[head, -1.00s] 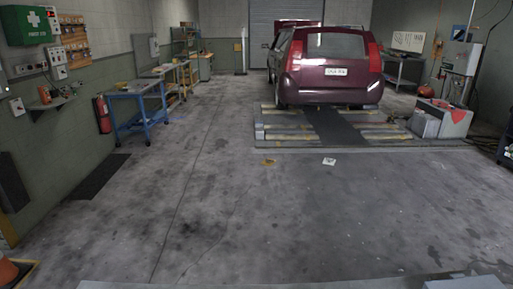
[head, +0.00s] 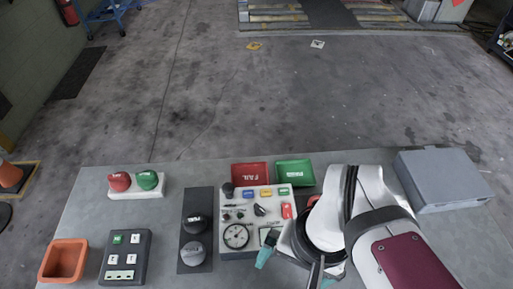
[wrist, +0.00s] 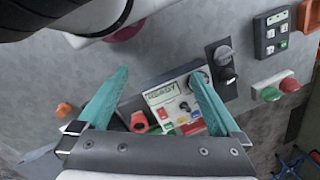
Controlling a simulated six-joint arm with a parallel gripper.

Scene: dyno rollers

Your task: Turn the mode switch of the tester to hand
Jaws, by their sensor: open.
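The tester (head: 236,205) is a pale panel on the bench with a round dial, a small display, coloured buttons and dark knobs. A black pointer knob (head: 260,210) sits near its middle and looks like the mode switch; its labels are too small to read. The wrist view shows the tester (wrist: 160,115) upside down, with its display reading "READY" and the dark knob (wrist: 185,107) below it. My gripper (head: 296,270) has teal fingers, spread and empty, at the tester's lower right in the head view. In the wrist view my gripper (wrist: 158,88) has the tester between and beyond its fingers.
Left of the tester stand a dark plate with two knobs (head: 194,230), a button pad (head: 125,258), an orange bin (head: 65,260), and red and green buttons (head: 135,183). A grey case (head: 443,180) is at right.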

